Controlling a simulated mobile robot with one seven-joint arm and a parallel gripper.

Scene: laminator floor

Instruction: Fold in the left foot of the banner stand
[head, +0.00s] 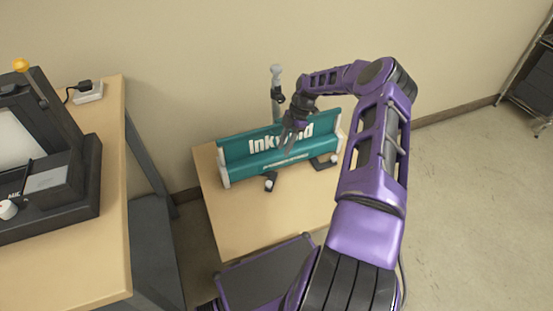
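The teal banner stand (245,148) lies on a small wooden table, with white lettering across its face, partly covered by my arm's end. Its left foot (270,182) sticks out at the front below the base, dark with a pale tip. Its right foot (325,162) sticks out near the right end. A grey post with a dark clamp (277,92) rises behind the stand. My gripper (289,141) points down in front of the stand's lettered face, above and to the right of the left foot. Its fingers are too small to tell open from shut, or whether they touch the stand.
The small table (240,225) is bare in front of the stand. At the left, a larger wooden table (95,265) holds a black machine (60,195) and a white socket box (88,92). A dark shelf rack (535,85) stands far right. Open floor lies to the right.

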